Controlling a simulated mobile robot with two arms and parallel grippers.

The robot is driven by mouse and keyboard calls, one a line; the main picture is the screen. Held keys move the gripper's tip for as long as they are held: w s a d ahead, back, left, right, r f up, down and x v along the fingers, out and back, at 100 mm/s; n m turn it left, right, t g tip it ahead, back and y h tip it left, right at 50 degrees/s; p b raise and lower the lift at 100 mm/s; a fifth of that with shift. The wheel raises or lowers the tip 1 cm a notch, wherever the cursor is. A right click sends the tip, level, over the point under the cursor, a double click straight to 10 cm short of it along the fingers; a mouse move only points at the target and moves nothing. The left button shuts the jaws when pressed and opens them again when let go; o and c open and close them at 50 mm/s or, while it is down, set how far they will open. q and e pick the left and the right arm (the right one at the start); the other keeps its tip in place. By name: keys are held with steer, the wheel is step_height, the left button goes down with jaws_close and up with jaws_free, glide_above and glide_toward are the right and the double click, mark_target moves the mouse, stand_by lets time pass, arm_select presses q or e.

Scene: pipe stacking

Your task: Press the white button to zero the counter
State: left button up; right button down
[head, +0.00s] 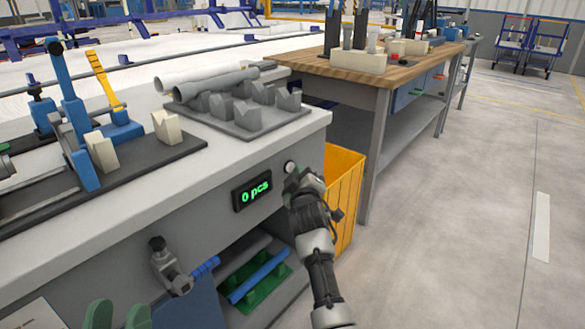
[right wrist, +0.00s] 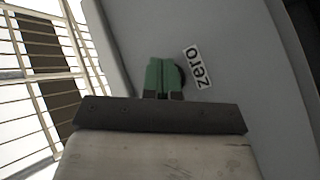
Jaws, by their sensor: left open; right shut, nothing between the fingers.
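The counter (head: 254,192) is a dark display on the grey front of the workbench and reads "0 pcs" in green. The white button (head: 290,167) is right of it, partly in view just above my right gripper (head: 294,176). In the right wrist view the green fingers of the right gripper (right wrist: 164,77) are shut and empty, against or just in front of the panel beside the "zero" label (right wrist: 198,68). The fingers mostly hide the button there, so contact is unclear. My left gripper (head: 117,316) is open and empty at the bottom left edge, with its green fingertips apart.
Pipes and a grey holder (head: 240,121) stand on the bench top, with blue clamps (head: 75,105) to their left. A yellow bin (head: 343,185) stands right beside my right arm. A wooden-topped table (head: 370,68) is behind. The floor at right is clear.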

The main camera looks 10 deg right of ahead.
arm_select(q)
steer(key=shift+w+f+g+y+p, duration=0.4)
steer(key=shift+w+f+g, duration=0.3)
steer(key=shift+f+g, duration=0.4)
steer(key=shift+w+f+g+y+p, duration=0.4)
steer(key=shift+w+f+g, duration=0.3)
steer(key=shift+f+g, duration=0.35)
arm_select(e)
steer(key=shift+s+d, duration=0.45)
steer(key=shift+s, duration=0.15)
arm_select(q)
steer(key=shift+r, duration=0.1)
steer(key=s+a+f+g+y+p, duration=0.2)
steer(key=s+f+g, duration=0.1)
steer(key=f+g, duration=0.3)
steer(key=s+a+f+g+y+p, duration=0.2)
steer(key=f+g, duration=0.5)
steer(key=shift+s+n+p, duration=0.4)
arm_select(e)
steer(key=shift+s+d, duration=0.8)
steer(key=shift+s, duration=0.2)
steer(key=shift+s+d, duration=0.75)
steer(key=shift+s, duration=0.25)
